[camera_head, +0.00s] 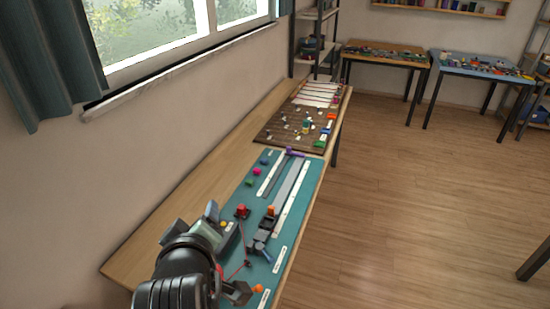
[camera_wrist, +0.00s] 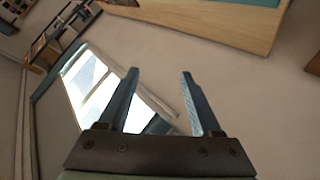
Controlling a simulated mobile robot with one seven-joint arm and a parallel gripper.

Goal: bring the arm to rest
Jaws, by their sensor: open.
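My arm (camera_head: 183,268) shows as dark, rounded links over the near end of the long wooden table. In the wrist view my gripper (camera_wrist: 160,74) is open, its two fingers well apart with nothing between them. Behind the fingers are the plain wall (camera_wrist: 180,45) and the bright window (camera_wrist: 88,85), seen tilted. A table's wooden edge (camera_wrist: 215,27) crosses the top of that view, apart from the fingers. In the head view I cannot clearly make out the fingertips.
The table (camera_head: 150,247) carries a teal mat (camera_head: 300,190) with pale strips, coloured blocks, a dark clamp-like fixture (camera_head: 262,232) and a thin red cord (camera_head: 238,268). A brown board (camera_head: 275,135) with small pieces lies beyond. The wooden floor (camera_head: 410,200) at right is mostly clear.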

